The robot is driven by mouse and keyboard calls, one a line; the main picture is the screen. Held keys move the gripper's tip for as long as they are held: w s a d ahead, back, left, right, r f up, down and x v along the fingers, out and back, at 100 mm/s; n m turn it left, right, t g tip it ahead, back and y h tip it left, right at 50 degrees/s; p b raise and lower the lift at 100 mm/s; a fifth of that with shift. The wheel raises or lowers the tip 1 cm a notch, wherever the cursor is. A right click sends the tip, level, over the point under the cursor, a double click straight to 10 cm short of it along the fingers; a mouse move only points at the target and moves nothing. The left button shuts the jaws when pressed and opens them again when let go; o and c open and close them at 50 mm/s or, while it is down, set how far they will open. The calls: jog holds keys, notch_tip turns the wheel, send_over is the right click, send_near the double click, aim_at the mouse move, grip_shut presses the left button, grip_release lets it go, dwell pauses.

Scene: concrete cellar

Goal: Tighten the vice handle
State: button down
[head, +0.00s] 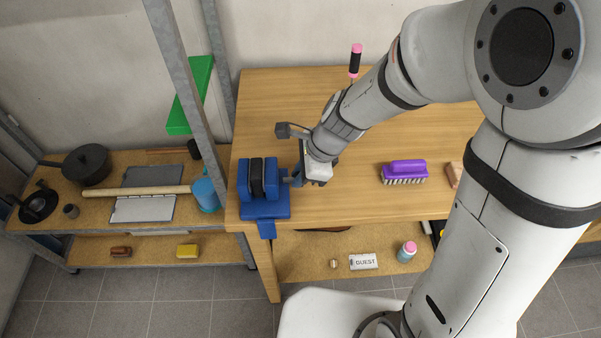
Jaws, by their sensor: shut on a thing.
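The blue vice (262,201) is fixed at the left front corner of the wooden table, with its base on the top and a clamp part below the edge. A black thing (257,178) stands between its blue jaws. My gripper (296,181) is at the vice's right side, shut on the vice handle, which is mostly hidden by the fingers and wrist. A short grey piece shows between the vice and my fingers.
A purple brush (404,172) lies on the wooden table (350,205) right of my gripper. A pink and black screwdriver (355,60) stands at the back. Left are a metal post (190,80), green shelf (190,97) and low shelf with a pan (87,164) and mallet (205,194).

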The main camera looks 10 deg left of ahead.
jog(key=shift+f+b, duration=0.1)
jog(key=shift+b, duration=0.35)
jog(key=t+b, duration=0.1)
jog(key=b, duration=0.2)
jog(key=shift+s+f+t+y+b, duration=0.2)
jog(key=shift+f+t+y+b, duration=0.1)
jog(key=shift+t, duration=0.1)
jog(key=t+b, duration=0.1)
jog(key=b, duration=0.1)
jog(key=t+b, duration=0.1)
jog(key=b, duration=0.2)
jog(key=shift+s+f+n+y, duration=0.2)
jog(key=shift+n+y, duration=0.1)
jog(key=shift+n, duration=0.1)
jog(key=t+b, duration=0.1)
jog(key=b, duration=0.1)
jog(key=t+b, duration=0.1)
jog(key=b, duration=0.2)
jog(key=t+b, duration=0.1)
jog(key=b, duration=0.1)
jog(key=shift+s+d+n+y, duration=0.15)
jog(key=shift+s+n+y, duration=0.1)
jog(key=shift+n+y, duration=0.15)
jog(key=t+b, duration=0.1)
jog(key=b, duration=0.2)
jog(key=shift+r+y, duration=0.1)
jog(key=shift+y, duration=0.2)
jog(key=shift+t, duration=0.3)
jog(key=shift+r, duration=0.1)
